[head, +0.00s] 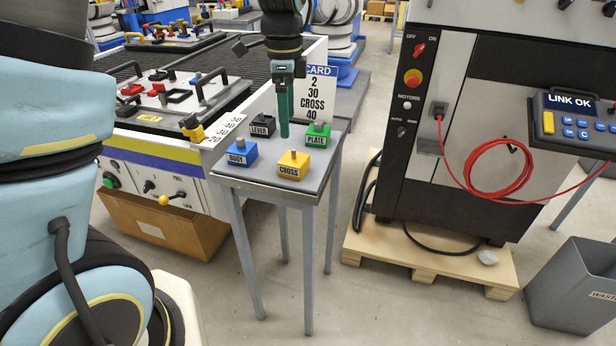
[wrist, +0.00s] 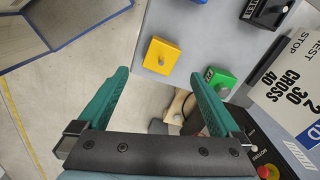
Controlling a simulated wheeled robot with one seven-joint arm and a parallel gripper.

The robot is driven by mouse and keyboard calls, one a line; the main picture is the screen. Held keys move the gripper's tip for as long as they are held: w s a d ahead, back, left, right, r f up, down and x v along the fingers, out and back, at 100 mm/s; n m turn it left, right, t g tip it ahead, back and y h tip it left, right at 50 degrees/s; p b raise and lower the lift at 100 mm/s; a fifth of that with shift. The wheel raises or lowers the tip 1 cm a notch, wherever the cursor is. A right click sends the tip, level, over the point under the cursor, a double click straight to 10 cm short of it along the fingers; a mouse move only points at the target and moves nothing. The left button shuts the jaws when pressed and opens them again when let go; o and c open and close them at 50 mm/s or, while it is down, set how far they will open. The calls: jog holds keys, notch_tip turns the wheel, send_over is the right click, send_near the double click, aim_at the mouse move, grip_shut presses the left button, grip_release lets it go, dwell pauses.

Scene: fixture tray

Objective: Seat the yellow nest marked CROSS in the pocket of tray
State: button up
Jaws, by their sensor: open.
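The yellow nest marked CROSS (head: 290,166) sits upright on a small grey stand (head: 268,182), at its front, with a grey knob on top. In the wrist view the yellow nest (wrist: 161,56) lies ahead, roughly centred between the fingertips and apart from them. My gripper (head: 284,130) points down over the stand, behind the yellow nest in the head view. In the wrist view my gripper (wrist: 160,75) has its two green fingers wide apart with nothing between them. A grey tray (head: 172,119) with black handles lies on the bench at left. Its pocket cannot be made out clearly.
The stand also holds a blue BODY nest (head: 242,154), a black LEVER nest (head: 262,126) and a green PLATE nest (head: 317,136). A card (head: 317,92) stands behind them. A black-and-white cabinet (head: 400,160) on a pallet is to the right.

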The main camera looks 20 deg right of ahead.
jog(key=p, duration=0.1)
send_over(294, 159)
jog(key=shift+m, duration=0.3)
notch_tip(294, 159, down, 5)
jog(key=shift+w+f+p, duration=0.15)
jog(key=shift+f+p, duration=0.4)
jog(key=shift+f, duration=0.9)
jog(key=shift+w+f+p, duration=0.1)
jog(key=shift+f+p, duration=0.45)
jog(key=shift+f, duration=0.9)
grip_shut()
